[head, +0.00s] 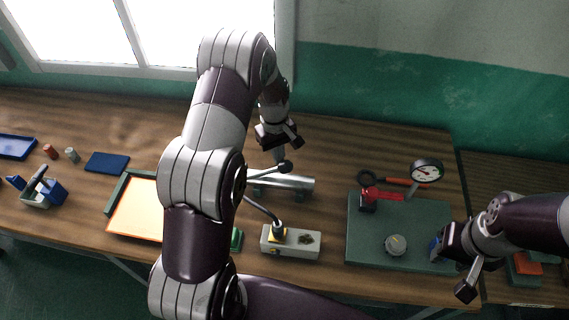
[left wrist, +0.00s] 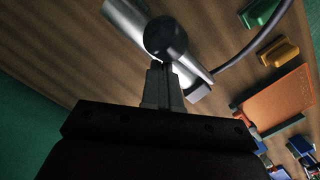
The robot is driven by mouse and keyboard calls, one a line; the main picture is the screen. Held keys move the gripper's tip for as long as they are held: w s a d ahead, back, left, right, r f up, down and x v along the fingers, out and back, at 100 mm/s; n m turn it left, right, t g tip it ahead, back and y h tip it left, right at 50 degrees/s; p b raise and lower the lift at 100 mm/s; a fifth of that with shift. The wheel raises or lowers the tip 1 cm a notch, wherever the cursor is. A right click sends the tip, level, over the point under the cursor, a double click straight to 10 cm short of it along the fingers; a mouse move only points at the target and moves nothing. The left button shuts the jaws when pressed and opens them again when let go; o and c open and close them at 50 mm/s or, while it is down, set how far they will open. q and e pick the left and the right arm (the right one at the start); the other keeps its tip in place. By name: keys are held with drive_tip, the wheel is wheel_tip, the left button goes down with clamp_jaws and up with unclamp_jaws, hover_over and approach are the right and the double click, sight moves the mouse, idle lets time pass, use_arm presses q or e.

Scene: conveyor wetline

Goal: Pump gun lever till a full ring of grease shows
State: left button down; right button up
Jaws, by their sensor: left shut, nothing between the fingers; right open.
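The grease gun (head: 292,184) is a silver cylinder lying on the bench, partly hidden behind my left arm. Its lever ends in a black ball knob (head: 285,167). My left gripper (head: 281,156) is shut and empty, its tips close by the knob; in the left wrist view the knob (left wrist: 166,37) is right at the fingertips (left wrist: 161,68), and I cannot tell if they touch. A dark hose (head: 262,208) runs from the gun to a pale block (head: 294,252). A dark patch (head: 306,238) sits on the block. My right gripper (head: 452,268) is open and empty.
An orange-topped tray (head: 138,207), a blue pad (head: 107,162) and a small caddy (head: 42,192) lie left.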

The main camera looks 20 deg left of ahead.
use_arm(q)
wheel_tip(320, 180, up, 13)
drive_tip(key=a+p, duration=0.1)
drive_tip(key=shift+w+f+p, duration=0.2)
drive_tip(key=shift+w+p, duration=0.1)
drive_tip(key=shift+w, duration=0.1)
idle(0.8)
